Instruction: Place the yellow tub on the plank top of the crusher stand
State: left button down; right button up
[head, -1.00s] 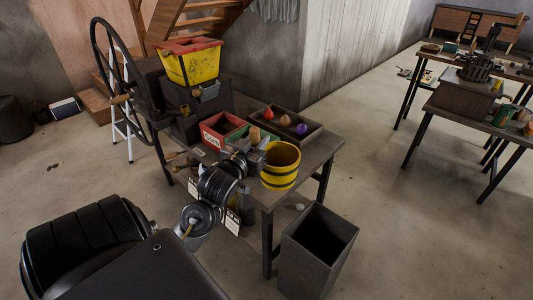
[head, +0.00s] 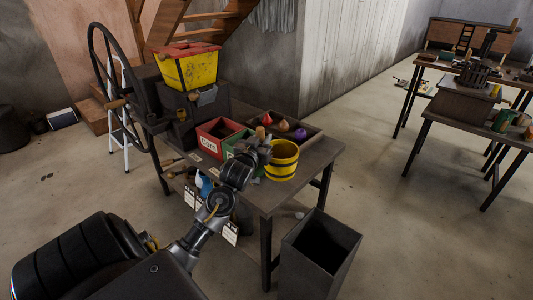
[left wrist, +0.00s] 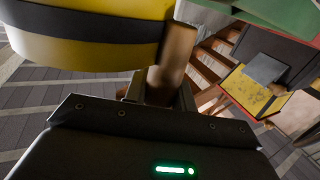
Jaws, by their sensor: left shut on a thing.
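The yellow tub (head: 283,164) has black bands and appears upright at the front right part of the crusher stand's dark plank top (head: 318,158). It fills the upper left of the left wrist view (left wrist: 85,50). My left gripper (head: 258,147) is at the tub's left side, shut on a brown wooden grip (left wrist: 175,55) beside the tub wall. The join between grip and tub is hidden. I cannot tell whether the tub's base touches the planks. The crusher, with a black wheel and a red-rimmed yellow hopper (head: 187,70), stands at the left end. My right gripper is not in view.
A red crate (head: 207,141), a green crate (head: 229,147) and a tray of colored bulb-shaped things (head: 312,137) stand behind the tub. A dark open bin (head: 300,265) stands on the floor in front. Bare planks show right of the tub.

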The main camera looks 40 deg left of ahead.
pick_arm(q)
jog(key=shift+w+a+f, duration=0.2)
jog(key=shift+w+f, duration=0.35)
jog(key=shift+f, duration=0.1)
jog(key=shift+w+a+f, duration=0.15)
jog(key=shift+w+f, duration=0.4)
jog(key=shift+f, duration=0.1)
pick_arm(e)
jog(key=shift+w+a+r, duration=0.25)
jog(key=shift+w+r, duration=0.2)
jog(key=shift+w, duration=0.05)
pick_arm(q)
jog(key=f, duration=0.3)
jog(key=shift+w+f, duration=0.2)
jog(key=shift+f, duration=0.05)
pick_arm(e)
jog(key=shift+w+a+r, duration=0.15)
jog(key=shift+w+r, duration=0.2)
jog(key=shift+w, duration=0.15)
pick_arm(q)
jog(key=shift+f, duration=0.1)
jog(key=c, duration=1.1)
grip_release()
jog(key=shift+c, duration=0.2)
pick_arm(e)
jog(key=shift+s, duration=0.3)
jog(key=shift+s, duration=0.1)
